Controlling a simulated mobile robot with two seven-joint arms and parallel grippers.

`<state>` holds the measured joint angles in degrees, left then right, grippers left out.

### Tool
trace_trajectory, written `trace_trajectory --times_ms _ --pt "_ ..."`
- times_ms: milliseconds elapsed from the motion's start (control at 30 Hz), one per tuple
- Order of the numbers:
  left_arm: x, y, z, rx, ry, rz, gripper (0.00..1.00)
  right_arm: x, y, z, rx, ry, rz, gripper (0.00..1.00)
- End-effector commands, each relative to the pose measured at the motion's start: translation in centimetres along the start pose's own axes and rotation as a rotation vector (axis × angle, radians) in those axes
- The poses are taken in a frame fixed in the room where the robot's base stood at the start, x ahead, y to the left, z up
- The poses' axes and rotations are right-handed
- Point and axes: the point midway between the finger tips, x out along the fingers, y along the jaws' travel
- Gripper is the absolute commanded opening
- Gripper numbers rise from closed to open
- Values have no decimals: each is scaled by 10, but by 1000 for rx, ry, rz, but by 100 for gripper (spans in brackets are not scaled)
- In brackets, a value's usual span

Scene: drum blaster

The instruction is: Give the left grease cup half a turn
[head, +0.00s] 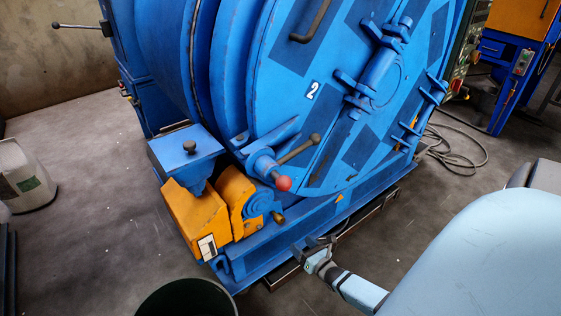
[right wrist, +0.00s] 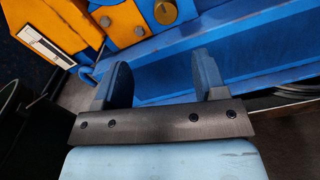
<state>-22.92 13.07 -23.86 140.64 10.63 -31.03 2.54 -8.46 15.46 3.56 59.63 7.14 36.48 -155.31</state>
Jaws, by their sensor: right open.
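A round brass cap, which looks like the left grease cup (head: 278,217), sticks out from the blue bearing beside the orange housing, low at the front left of the drum. The brass cap also shows at the top of the right wrist view (right wrist: 165,12), partly cut by the picture edge. My right gripper (head: 314,246) is in front of the blue base frame, to the right of and below the cap in the head view. In the right wrist view the right gripper's two fingers (right wrist: 163,72) stand apart with nothing between them. My left gripper is not in view.
The blue base frame (head: 260,246) runs close past my right gripper. A red-knobbed lever (head: 283,183) juts out above the cap. The orange housing (head: 195,215) is left of it. A dark round container (head: 186,298) stands at the bottom.

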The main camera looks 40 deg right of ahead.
Motion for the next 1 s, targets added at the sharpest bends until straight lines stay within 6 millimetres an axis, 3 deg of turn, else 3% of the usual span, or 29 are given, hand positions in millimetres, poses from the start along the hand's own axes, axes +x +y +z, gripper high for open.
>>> trace_trajectory --times_ms 267,700,1000 --pt "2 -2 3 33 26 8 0 18 -8 -6 -61 -18 -4 65" --pt "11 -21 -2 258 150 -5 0 108 -9 -7 -59 -16 -3 65" --pt "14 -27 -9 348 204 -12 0 138 -8 -4 -58 -14 -4 65"
